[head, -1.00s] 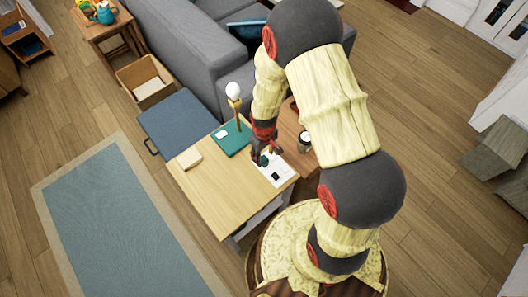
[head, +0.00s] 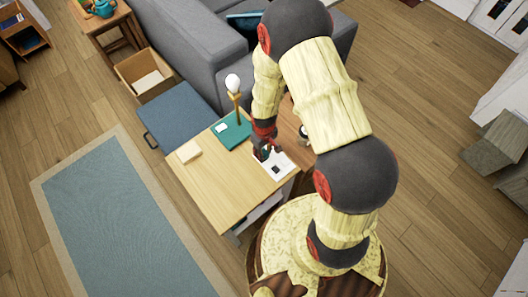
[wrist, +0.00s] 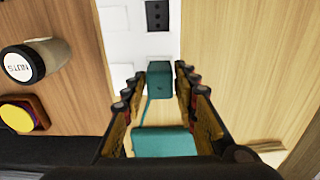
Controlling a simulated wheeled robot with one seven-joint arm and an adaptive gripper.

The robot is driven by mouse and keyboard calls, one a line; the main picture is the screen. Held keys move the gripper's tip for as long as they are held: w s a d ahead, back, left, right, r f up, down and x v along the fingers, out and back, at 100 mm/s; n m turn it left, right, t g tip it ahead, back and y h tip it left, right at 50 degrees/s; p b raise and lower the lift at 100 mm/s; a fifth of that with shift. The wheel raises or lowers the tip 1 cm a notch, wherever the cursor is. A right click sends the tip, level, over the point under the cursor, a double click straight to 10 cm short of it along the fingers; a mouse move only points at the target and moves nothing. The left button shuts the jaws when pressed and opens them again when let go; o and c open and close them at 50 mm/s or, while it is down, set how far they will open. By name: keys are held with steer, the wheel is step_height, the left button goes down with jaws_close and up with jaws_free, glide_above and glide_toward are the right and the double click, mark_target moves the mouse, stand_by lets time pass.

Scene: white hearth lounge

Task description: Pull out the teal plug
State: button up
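The teal plug (wrist: 160,80) is a small block between my fingertips in the wrist view, apart from a dark socket (wrist: 157,15) with holes. The socket sits on a white panel (wrist: 113,20), which also lies at the table's right end in the head view (head: 284,161). A thin teal cord (wrist: 146,110) runs from the plug toward a teal base (wrist: 163,142). My gripper (wrist: 160,72) is closed around the plug; in the head view my gripper (head: 264,152) is over the panel's edge and partly hides the plug.
The teal base also shows on the wooden table (head: 225,183), with a lamp (head: 233,85) on it. A pale block (head: 189,152) lies at the left. The table's front half is clear.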

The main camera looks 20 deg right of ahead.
mark_target(264, 152)
steer(key=c, duration=0.6)
jaws_close()
steer(key=shift+r, duration=0.15)
steer(key=shift+r+p, duration=1.75)
steer(key=shift+r, duration=0.4)
